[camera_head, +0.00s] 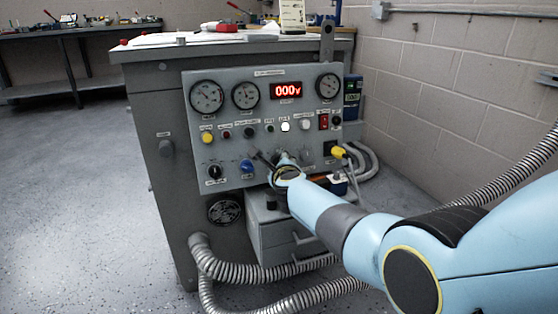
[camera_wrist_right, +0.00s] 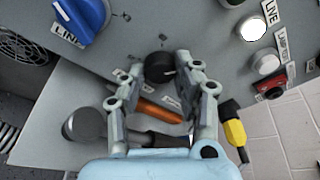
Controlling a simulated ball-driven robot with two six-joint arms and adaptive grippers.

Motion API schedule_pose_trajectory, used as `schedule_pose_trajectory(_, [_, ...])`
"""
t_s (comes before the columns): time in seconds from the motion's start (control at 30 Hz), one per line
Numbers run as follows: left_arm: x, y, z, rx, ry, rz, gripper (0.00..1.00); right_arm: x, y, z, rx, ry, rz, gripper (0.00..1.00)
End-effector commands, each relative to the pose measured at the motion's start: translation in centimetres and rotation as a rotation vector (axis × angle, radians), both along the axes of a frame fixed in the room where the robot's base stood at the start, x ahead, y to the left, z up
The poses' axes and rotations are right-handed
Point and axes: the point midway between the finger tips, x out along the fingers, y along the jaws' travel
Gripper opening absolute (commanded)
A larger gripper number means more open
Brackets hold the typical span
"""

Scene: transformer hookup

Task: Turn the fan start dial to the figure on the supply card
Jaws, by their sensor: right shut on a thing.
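My right gripper (camera_head: 277,160) reaches the lower middle of the grey control panel (camera_head: 225,130). In the right wrist view its fingertips (camera_wrist_right: 160,70) are shut on a small round black dial (camera_wrist_right: 158,65), one finger on each side. The dial has a light pointer mark. Marks and small labels surround it, too small to read, so I cannot confirm that this is the fan start dial. My arm hides it in the head view. A pale card (camera_head: 292,16) with print stands on top of the cabinet, possibly the supply card; its figure is unreadable. My left gripper is not in view.
A blue line knob (camera_wrist_right: 84,14) sits close to the held dial. A lit white button (camera_wrist_right: 250,28), a red switch (camera_wrist_right: 272,86) and a yellow plug (camera_wrist_right: 236,132) are to the right. The red display (camera_head: 287,91) reads 000v. A drawer box (camera_head: 275,230) stands below.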

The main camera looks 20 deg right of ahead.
Motion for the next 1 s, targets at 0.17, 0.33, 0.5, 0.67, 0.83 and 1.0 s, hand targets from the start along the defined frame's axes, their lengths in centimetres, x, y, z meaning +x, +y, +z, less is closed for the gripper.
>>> schedule_pose_trajectory(0.17, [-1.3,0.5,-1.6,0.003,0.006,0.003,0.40,0.0,-0.1,0.2,0.162,0.007,-0.028,0.00])
schedule_pose_trajectory(0.33, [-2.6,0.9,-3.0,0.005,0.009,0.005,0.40,-0.1,-0.1,0.1,0.322,0.013,-0.057,0.00])
schedule_pose_trajectory(0.5, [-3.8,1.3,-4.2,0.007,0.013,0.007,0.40,-0.1,-0.1,0.1,0.477,0.020,-0.083,0.00])
schedule_pose_trajectory(0.67, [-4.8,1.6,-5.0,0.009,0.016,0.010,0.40,0.0,-0.2,0.1,0.609,0.022,-0.106,0.00])
schedule_pose_trajectory(0.83, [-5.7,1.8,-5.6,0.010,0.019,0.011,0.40,-0.1,-0.2,0.1,0.723,0.027,-0.127,0.00])
schedule_pose_trajectory(1.0, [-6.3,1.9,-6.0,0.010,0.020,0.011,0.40,-0.1,-0.2,0.0,0.803,0.031,-0.140,0.00])
